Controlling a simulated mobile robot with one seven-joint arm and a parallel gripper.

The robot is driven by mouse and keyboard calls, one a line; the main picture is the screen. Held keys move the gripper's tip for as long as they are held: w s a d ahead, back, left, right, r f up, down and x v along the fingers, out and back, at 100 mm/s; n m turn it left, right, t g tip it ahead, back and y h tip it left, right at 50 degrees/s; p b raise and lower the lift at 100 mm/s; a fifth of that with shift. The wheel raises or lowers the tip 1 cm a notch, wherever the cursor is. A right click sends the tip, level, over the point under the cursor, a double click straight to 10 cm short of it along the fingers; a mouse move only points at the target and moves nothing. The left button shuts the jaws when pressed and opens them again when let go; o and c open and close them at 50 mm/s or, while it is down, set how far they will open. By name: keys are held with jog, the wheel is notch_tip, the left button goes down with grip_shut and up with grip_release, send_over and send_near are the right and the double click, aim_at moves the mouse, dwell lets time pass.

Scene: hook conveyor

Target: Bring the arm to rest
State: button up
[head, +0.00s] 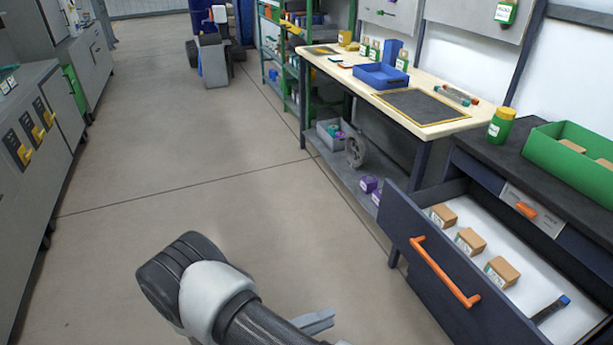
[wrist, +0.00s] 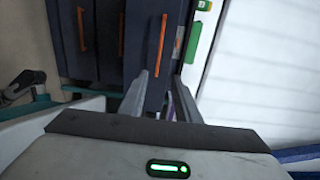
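My arm (head: 218,290) reaches in from the bottom of the head view, with a dark rounded joint and a white link over the bare floor. My gripper's end is mostly cut off by the lower edge there, where one grey finger shows. In the wrist view my gripper (wrist: 161,78) has its two grey fingers apart, with nothing held between them. Beyond the fingers are dark fronts with orange handles (wrist: 162,45).
An open drawer (head: 405,262) with an orange handle juts out at the right, holding three cartons (head: 470,241) and a dark tool. A workbench (head: 440,78) with a blue tray (head: 380,77) stands behind. Grey cabinets (head: 35,130) line the left. The middle floor is clear.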

jog(key=d+r+m+g+y+p, duration=0.35)
jog(key=r+m, duration=0.65)
jog(key=r, duration=0.4)
jog(key=d+r+m+g+y+p, duration=0.3)
jog(key=r+m+g+y+p, duration=0.15)
jog(key=r+m, duration=0.75)
jog(key=s+d+r+m+t+y+p, duration=0.1)
jog(key=s+r+m+t+y+p, duration=0.1)
jog(key=r+m, duration=0.4)
jog(key=s+d+r+m+t+y+p, duration=0.1)
jog(key=r+m, duration=0.5)
jog(key=r, duration=0.6)
jog(key=s+d+r+m+t+y+p, duration=0.2)
jog(key=s+r+m+t+y+p, duration=0.1)
jog(key=r, duration=0.6)
jog(key=s+m+y+p, duration=0.1)
jog(key=m+y+p, duration=0.1)
jog(key=m, duration=0.1)
jog(key=shift+s+r+t+y, duration=0.2)
jog(key=shift+r+t+y, duration=0.1)
jog(key=shift+t, duration=0.1)
jog(key=shift+d+m, duration=0.25)
jog(key=shift+m, duration=0.05)
